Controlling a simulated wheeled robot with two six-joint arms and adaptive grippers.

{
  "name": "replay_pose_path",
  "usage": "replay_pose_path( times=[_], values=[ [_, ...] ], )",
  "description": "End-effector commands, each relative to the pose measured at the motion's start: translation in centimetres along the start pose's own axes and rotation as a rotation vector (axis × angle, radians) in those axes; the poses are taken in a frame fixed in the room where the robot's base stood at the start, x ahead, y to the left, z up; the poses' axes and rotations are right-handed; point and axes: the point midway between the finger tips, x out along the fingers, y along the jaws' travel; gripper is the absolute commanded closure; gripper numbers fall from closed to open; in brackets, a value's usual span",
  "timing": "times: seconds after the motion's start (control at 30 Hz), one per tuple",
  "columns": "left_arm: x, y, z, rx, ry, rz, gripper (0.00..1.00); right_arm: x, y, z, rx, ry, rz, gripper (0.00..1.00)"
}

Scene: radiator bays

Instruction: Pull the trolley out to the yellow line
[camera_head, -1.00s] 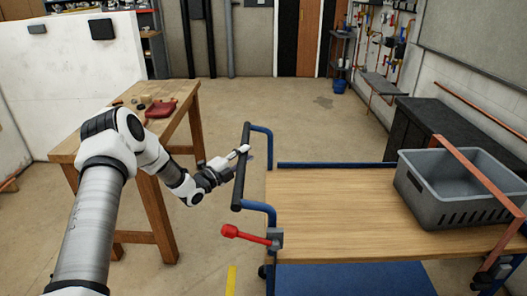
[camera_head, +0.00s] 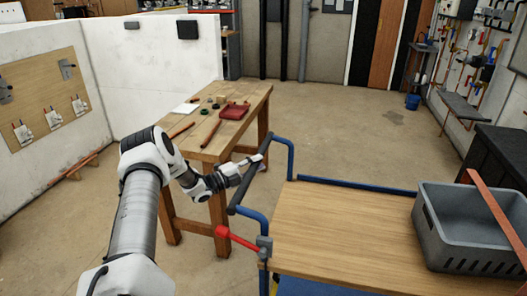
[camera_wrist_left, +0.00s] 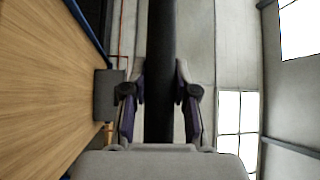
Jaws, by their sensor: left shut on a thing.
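The trolley has a wooden deck (camera_head: 345,225), a blue tube frame and a dark handle bar (camera_head: 245,188) at its left end. My left gripper (camera_head: 257,162) is shut on this bar near its far end. In the left wrist view the black bar (camera_wrist_left: 160,60) runs between the two fingers, with the wooden deck at the left. A red lever (camera_head: 238,239) sticks out at the trolley's near left corner. A grey crate (camera_head: 465,238) stands on the deck with a copper-coloured pipe across it. The yellow line and my right gripper are not in view.
A low white wall with a fittings board (camera_head: 45,98) is at the left. A dark cabinet (camera_head: 500,155) stands at the right. Open floor lies behind the trolley.

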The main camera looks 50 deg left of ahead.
Motion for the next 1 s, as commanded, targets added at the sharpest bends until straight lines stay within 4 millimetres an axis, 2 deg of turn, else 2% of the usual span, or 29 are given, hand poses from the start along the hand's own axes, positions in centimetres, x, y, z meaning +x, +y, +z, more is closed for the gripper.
replay_pose_path(
  times=[0.33, 0.37, 0.4, 0.43, 0.77, 0.87, 1.0],
  values=[
    [-0.3, 0.1, 0.3, 0.0, -0.006, 0.001, 1.0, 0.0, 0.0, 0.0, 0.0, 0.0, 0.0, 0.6],
    [-0.3, 0.1, 0.3, 0.0, -0.006, 0.001, 0.69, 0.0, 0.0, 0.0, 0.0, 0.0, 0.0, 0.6],
    [-0.3, 0.1, 0.3, 0.0, -0.006, 0.001, 0.55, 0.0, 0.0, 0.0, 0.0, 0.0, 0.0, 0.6],
    [-0.3, 0.1, 0.3, 0.0, -0.006, 0.001, 0.46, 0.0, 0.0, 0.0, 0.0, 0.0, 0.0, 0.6],
    [-0.4, -0.1, 0.3, 0.0, -0.005, -0.002, 0.46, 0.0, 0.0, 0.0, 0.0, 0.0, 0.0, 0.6],
    [-1.5, -0.1, 0.4, -0.001, -0.008, -0.003, 0.46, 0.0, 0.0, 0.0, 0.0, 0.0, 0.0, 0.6],
    [-4.5, -0.2, 0.5, -0.004, -0.012, -0.008, 0.46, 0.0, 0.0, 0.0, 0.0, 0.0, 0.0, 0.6]
  ],
)
